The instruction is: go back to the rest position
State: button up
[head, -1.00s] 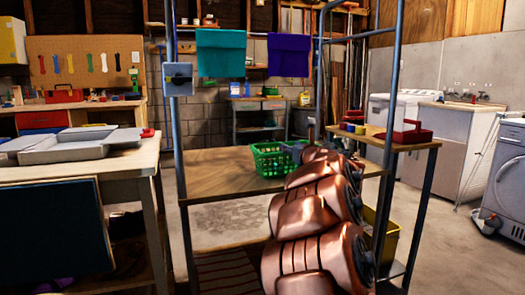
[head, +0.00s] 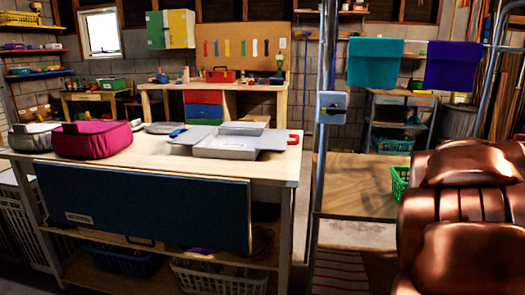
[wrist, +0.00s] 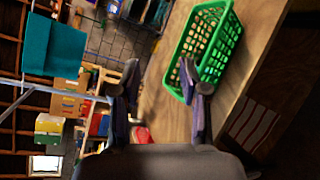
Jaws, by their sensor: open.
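My gripper (wrist: 165,85) shows in the wrist view with its two fingers spread apart and nothing between them. It is hidden in the head view, where my copper-coloured arm fills the lower right. A green basket (wrist: 208,45) stands on a wooden shelf top (wrist: 165,100) just beyond the fingers in the wrist view; I cannot tell whether the right finger touches it. In the head view the green basket (head: 399,184) is partly hidden behind my arm, on the same wooden top (head: 350,190).
A workbench (head: 275,172) on the left holds a magenta bag (head: 92,139) and a grey tray (head: 228,148). A metal post (head: 322,135) stands between bench and shelf. Teal (head: 376,62) and purple (head: 459,65) cloths hang behind. A strip of floor (head: 355,234) shows below the shelf.

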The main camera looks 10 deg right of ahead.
jog(key=s+a+m+g+y+p, duration=0.5)
jog(key=s+a+p, duration=0.8)
jog(key=a, duration=0.7)
jog(key=s+a+m+g+y+p, duration=0.6)
jog(key=s+a+m+p, duration=0.4)
jog(key=s+a, duration=1)
jog(key=g+p, duration=0.1)
jog(key=p, duration=0.2)
jog(key=shift+s+r+g, duration=0.15)
jog(key=shift+r+g, duration=0.1)
jog(key=shift+g, duration=0.15)
jog(key=shift+d, duration=0.1)
